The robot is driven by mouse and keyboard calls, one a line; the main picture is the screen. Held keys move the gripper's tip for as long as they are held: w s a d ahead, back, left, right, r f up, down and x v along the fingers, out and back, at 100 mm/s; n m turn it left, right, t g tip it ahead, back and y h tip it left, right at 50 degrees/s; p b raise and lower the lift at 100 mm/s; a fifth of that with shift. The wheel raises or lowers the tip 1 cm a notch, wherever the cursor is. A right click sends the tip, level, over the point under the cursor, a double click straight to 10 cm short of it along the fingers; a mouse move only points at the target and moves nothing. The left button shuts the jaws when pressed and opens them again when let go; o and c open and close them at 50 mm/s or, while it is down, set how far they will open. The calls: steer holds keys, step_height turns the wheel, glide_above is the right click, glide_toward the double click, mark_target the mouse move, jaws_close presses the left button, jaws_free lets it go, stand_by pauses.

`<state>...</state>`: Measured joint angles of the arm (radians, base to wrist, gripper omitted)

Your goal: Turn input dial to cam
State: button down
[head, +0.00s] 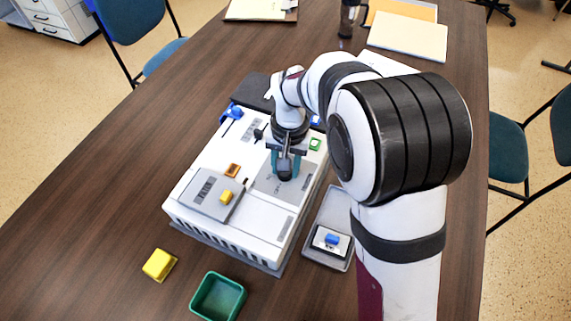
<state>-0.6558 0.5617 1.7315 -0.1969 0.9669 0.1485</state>
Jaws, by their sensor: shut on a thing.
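A white device box (240,231) lies on the wooden table. A grey panel (268,184) is set in its upper right part, with small marks too small to read. My gripper (287,167) points down over this panel. Its teal fingers are shut on the dark input dial (285,177), of which only a little shows between and below them. The fingers and wrist hide most of the dial, so I cannot tell which mark it points to.
The box also bears a grey plate with a yellow knob (226,197), an orange-framed part (233,170), a green-framed part (315,144) and a blue part (233,112). A grey tray (340,201) holds a blue-topped piece (332,240). A yellow block (158,264) and green bin (217,298) stand in front.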

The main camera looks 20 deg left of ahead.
steer(key=shift+m, duration=0.3)
stand_by(0.4)
steer(key=shift+c, duration=2.3)
jaws_free()
steer(key=shift+r, duration=0.1)
step_height(320, 180, up, 16)
steer(key=shift+d, duration=0.4)
